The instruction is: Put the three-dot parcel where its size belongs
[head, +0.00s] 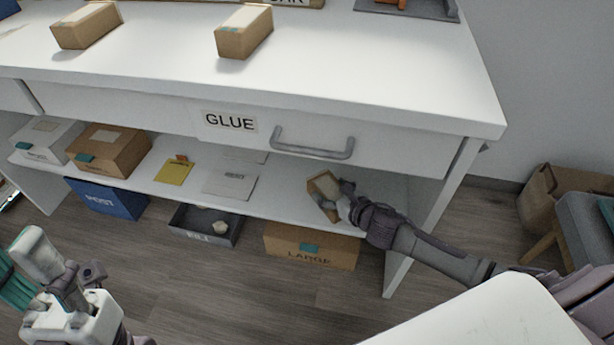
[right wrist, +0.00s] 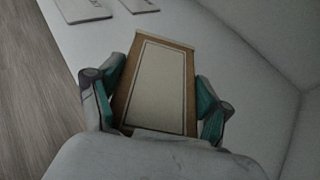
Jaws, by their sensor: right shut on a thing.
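A small brown parcel (head: 322,192) with a pale label is held over the right end of the white lower shelf, under the drawer. My right gripper (head: 339,197) is shut on it. In the right wrist view the parcel (right wrist: 157,85) sits between the teal finger pads of my right gripper (right wrist: 157,92), its blank framed label facing the camera. No dots show on it. A brown box (head: 310,247) marked LARGE stands on the floor below the shelf. My left gripper (head: 18,285) is at the lower left, away from the parcels; its finger opening is unclear.
Two brown parcels (head: 243,32) (head: 87,25) lie on the desk top. The GLUE drawer (head: 230,121) is shut. The lower shelf holds a brown box (head: 108,150), a white box (head: 48,138) and paper items. A blue POST box (head: 108,197) and dark tray (head: 206,225) are below.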

